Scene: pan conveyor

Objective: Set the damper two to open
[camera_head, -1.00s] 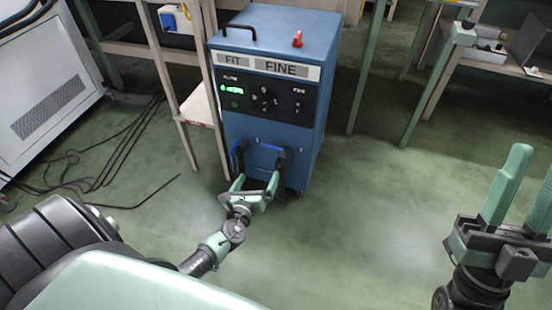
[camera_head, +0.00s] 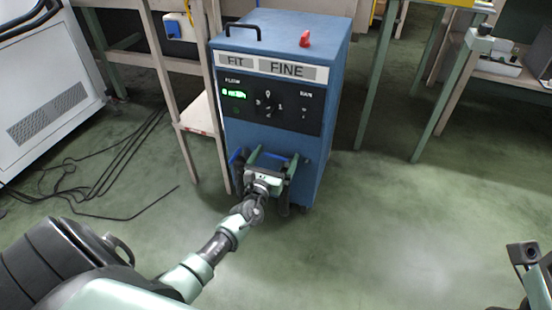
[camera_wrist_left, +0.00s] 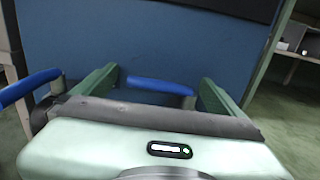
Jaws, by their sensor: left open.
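A blue cabinet (camera_head: 285,140) stands ahead, with two blue-handled levers low on its front. The left lever (camera_head: 237,158) is beside my left gripper, and its blue handle (camera_wrist_left: 30,86) shows at the left of the left wrist view. My left gripper (camera_head: 272,163) is open in front of the right lever. In the left wrist view, the right lever's blue handle (camera_wrist_left: 160,86) lies between the two green fingers, with a gap on each side. The gripper body hides the lever's lower part. I cannot read any damper number. My right gripper's fingers are out of view.
The cabinet's front has a dark panel (camera_head: 296,109) with a green display and knobs. A red piece (camera_head: 305,39) sits on top. Black cables (camera_head: 95,170) lie on the floor at left. The floor right of the cabinet is clear.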

